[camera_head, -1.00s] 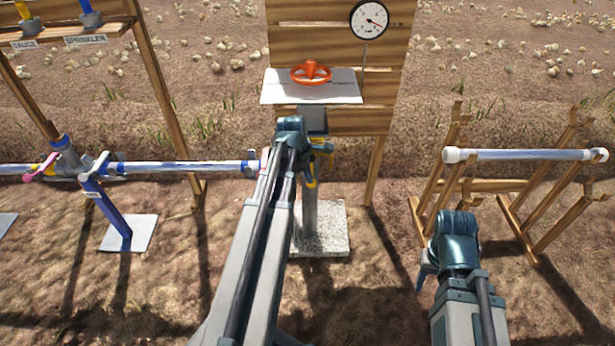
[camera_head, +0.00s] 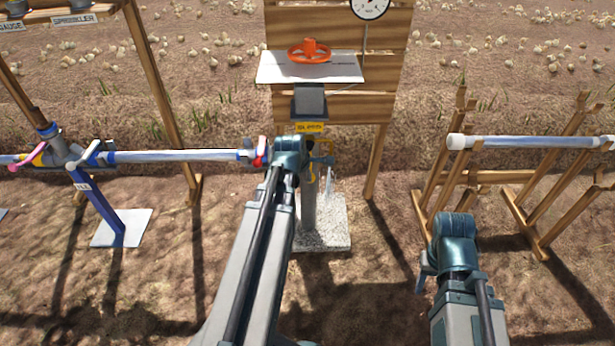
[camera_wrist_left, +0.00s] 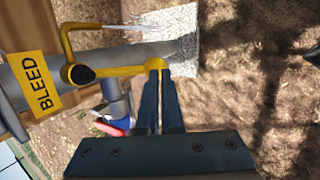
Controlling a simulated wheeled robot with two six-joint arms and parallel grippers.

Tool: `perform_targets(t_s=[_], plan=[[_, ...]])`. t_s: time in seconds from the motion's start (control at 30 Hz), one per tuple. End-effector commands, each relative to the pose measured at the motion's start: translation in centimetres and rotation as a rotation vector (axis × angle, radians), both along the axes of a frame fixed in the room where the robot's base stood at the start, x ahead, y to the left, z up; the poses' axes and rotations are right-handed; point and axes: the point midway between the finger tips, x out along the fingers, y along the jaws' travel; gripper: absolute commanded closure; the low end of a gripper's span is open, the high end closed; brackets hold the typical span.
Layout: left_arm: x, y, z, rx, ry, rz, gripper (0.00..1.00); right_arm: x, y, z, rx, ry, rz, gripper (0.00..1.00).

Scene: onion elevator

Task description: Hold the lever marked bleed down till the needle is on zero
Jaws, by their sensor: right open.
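The yellow lever (camera_wrist_left: 118,70) is on the grey post under the BLEED label (camera_wrist_left: 38,84). In the left wrist view it points along the post toward the slab. My left gripper (camera_wrist_left: 161,78) is shut on the lever's end. In the head view my left arm's wrist hides most of the lever; the label (camera_head: 310,127) shows above it. A whitish stream of water (camera_head: 328,182) falls beside the post. The gauge (camera_head: 370,6) is cut by the top edge, so its needle cannot be read. My right gripper (camera_head: 424,272) is open and empty, low on the right.
An orange handwheel (camera_head: 309,51) sits on a white plate above the post. A pipe (camera_head: 175,156) with a red-and-blue end reaches in from the left. A wooden rack holding a pipe (camera_head: 530,142) stands right. The post stands on a speckled slab (camera_head: 335,238).

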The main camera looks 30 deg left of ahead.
Motion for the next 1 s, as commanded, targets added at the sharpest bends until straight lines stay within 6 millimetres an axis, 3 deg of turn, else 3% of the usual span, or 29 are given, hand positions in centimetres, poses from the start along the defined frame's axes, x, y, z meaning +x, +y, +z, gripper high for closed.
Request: perform_targets(t_s=[0.3, 1.0], plan=[[0.1, 0.1, -1.8, -0.002, 0.004, -0.001, 1.00, 0.0, 0.0, -1.7, -0.002, -0.001, 0.001, 0.50], [0.2, 0.2, -2.1, -0.002, 0.009, 0.000, 1.00, 0.0, -0.1, -2.0, -0.003, -0.001, 0.001, 0.50]])
